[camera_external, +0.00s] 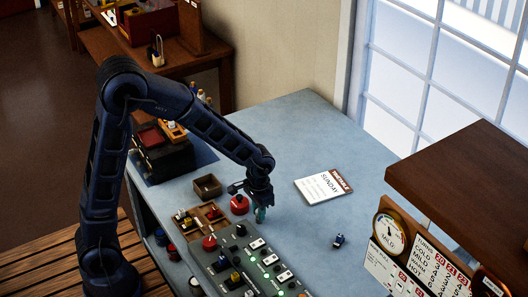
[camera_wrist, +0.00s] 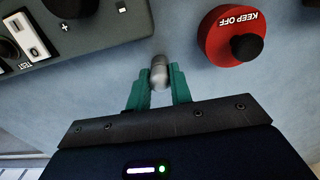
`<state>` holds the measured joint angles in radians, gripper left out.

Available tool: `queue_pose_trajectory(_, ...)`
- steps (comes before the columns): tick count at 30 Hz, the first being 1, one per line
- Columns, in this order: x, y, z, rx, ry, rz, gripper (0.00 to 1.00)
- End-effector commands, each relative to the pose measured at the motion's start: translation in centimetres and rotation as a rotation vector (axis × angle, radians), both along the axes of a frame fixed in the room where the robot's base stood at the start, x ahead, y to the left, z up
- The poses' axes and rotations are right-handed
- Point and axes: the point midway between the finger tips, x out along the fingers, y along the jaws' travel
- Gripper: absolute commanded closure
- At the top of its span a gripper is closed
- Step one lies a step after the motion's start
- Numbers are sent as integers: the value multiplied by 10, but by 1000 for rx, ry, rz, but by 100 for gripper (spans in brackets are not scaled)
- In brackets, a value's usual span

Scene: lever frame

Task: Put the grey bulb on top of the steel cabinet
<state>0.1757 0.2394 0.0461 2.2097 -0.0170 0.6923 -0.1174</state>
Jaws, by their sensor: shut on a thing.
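The grey bulb (camera_wrist: 158,73) is small, rounded and pale grey in the wrist view. My gripper (camera_wrist: 157,88) is shut on it, with one teal finger on each side. In the external view my gripper (camera_external: 260,214) points down over the blue-grey worktop (camera_external: 300,135), beside the control panel; the bulb is too small to make out there. I cannot tell for sure which piece of furniture is the steel cabinet.
A red "KEEP OFF" button (camera_wrist: 236,38) is close right of the bulb. The grey control panel (camera_external: 245,262) with switches, a wooden tray (camera_external: 222,217) and a small open box (camera_external: 207,187) are near. A paper calendar (camera_external: 323,186) and small blue item (camera_external: 338,240) lie right.

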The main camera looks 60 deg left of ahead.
Motion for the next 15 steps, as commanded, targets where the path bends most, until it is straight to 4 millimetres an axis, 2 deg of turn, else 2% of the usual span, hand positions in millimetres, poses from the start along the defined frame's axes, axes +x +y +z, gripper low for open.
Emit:
queue_pose_trajectory(7,0,0,-3,0,1,0,100)
queue_pose_trajectory(8,0,0,-3,0,0,0,73)
queue_pose_trajectory(10,0,0,-2,0,0,0,59)
queue_pose_trajectory(15,0,0,-2,0,0,0,57)
